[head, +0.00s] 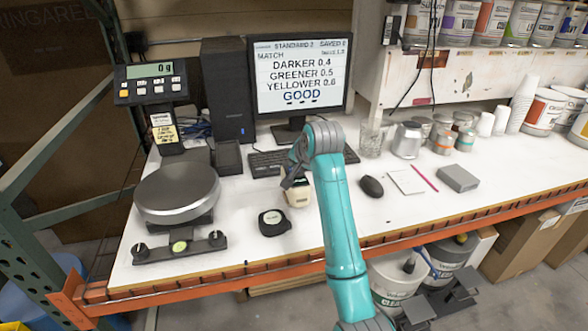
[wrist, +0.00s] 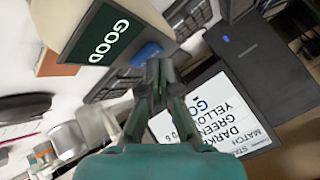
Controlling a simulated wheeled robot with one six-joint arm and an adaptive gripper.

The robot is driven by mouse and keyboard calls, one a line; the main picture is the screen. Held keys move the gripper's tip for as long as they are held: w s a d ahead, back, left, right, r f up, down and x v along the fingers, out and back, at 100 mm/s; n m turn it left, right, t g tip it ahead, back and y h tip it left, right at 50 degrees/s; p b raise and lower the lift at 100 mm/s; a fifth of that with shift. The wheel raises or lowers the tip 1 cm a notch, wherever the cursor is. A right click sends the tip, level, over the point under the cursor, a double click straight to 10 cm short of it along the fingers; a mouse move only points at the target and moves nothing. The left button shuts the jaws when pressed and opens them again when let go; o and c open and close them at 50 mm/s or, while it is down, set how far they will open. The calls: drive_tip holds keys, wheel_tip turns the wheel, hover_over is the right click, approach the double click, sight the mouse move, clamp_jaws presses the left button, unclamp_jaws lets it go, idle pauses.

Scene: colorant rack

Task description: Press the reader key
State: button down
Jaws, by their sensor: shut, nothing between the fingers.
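The reader (head: 298,195) is a small cream device standing on the white bench in front of the keyboard. In the wrist view the reader (wrist: 68,22) shows a dark green screen with GOOD on it. Its blue key (wrist: 146,54) lies beside that screen. My gripper (wrist: 159,66) is shut and empty, its tips right at the blue key; I cannot tell whether they touch it. In the head view my gripper (head: 291,176) is above the reader, partly hidden by my arm. The monitor (head: 300,75) reads MATCH, DARKER 0.4, GREENER 0.5, YELLOWER 0.6, GOOD.
A keyboard (head: 266,165) lies behind the reader. A scale (head: 177,192) stands further left. A mouse (head: 371,187), a notepad (head: 407,181) and a grey box (head: 458,178) lie to the right.

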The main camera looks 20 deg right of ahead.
drive_tip(key=shift+f, duration=0.15)
drive_tip(key=shift+r, duration=0.2)
idle(0.3)
drive_tip(key=shift+r, duration=0.6)
drive_tip(key=shift+r, duration=0.1)
drive_tip(key=shift+r, duration=2.45)
drive_tip(key=shift+s, duration=0.1)
